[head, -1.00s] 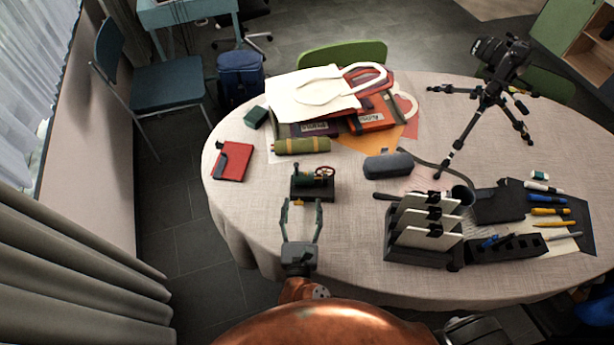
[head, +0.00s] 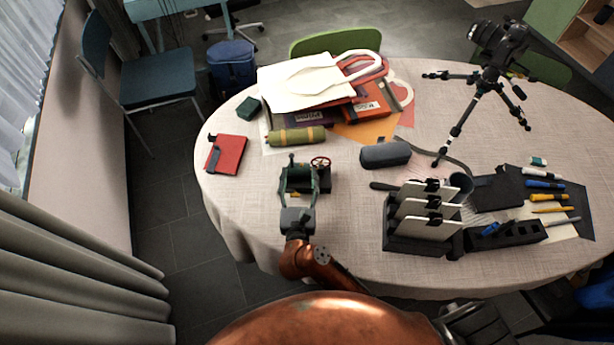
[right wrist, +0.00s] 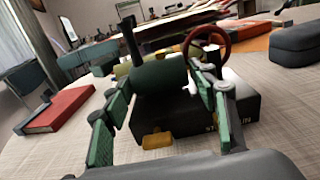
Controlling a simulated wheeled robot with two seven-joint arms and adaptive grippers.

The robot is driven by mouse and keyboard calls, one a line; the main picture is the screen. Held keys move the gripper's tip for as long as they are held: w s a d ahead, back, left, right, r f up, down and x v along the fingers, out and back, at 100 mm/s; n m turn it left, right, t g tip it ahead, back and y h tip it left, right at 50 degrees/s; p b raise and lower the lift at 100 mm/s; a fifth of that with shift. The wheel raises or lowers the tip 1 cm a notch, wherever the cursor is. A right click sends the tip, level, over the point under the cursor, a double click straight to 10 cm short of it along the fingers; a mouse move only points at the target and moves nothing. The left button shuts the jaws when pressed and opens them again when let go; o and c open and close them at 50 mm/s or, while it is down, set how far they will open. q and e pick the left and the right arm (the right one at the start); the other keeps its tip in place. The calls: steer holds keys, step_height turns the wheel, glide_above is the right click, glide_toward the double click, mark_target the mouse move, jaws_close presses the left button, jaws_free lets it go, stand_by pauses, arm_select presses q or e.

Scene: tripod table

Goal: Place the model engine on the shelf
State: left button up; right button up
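The model engine (head: 325,181) stands upright on the table near its front left edge. It has a green boiler, a dark chimney, a red flywheel and a black base. It also shows in the right wrist view (right wrist: 162,78). My right gripper (head: 299,180) is open at the engine, its fingers spread on either side of the boiler. Contact cannot be told. The fingers hide part of the engine in the head view. A green cabinet with wooden shelves (head: 582,48) stands at the far top right. My left gripper is not in view.
The table (head: 345,225) also holds a red notebook (head: 227,154), a green roll (head: 297,136), a grey case (head: 386,154), a black rack of white cards (head: 423,247) and a camera tripod (head: 462,125). Bags and books lie behind the engine.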

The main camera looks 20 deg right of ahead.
jaws_close()
steer(key=shift+r, duration=0.15)
stand_by(0.5)
steer(key=shift+r, duration=0.1)
